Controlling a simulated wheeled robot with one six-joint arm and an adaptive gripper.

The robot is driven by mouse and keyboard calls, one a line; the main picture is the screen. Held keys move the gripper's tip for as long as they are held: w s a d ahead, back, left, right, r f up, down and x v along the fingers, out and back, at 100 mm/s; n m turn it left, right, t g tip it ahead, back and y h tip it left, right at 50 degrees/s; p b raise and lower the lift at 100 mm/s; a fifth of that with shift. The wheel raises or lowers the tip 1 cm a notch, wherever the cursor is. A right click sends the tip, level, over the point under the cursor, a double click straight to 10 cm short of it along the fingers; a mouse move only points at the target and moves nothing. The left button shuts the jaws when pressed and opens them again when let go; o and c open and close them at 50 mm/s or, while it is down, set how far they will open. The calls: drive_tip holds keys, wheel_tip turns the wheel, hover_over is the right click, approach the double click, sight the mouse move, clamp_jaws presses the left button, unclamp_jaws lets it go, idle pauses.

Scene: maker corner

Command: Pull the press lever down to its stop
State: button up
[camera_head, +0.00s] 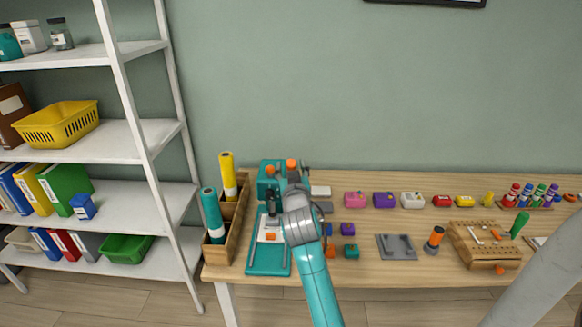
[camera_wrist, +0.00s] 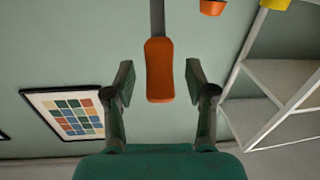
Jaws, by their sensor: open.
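The teal press (camera_head: 267,262) stands at the left end of the workbench, partly hidden by my arm. An orange grip (camera_head: 291,164), which looks like the lever's end, shows at its top right. In the wrist view the orange lever grip (camera_wrist: 159,70) hangs on a grey bar and lies between my two fingers. My gripper (camera_wrist: 160,82) is open, with a visible gap on each side of the grip. In the head view my gripper (camera_head: 297,184) is beside the press head, its fingers largely hidden.
A wooden holder (camera_head: 232,232) with teal and yellow rolls stands left of the press. Small coloured blocks and a grey plate (camera_head: 397,247) lie to the right. A white shelf (camera_head: 150,140) stands at the left. In the wrist view another orange part (camera_wrist: 212,6) shows near the top edge.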

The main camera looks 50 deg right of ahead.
drive_tip(key=shift+w+d, duration=0.4)
clamp_jaws()
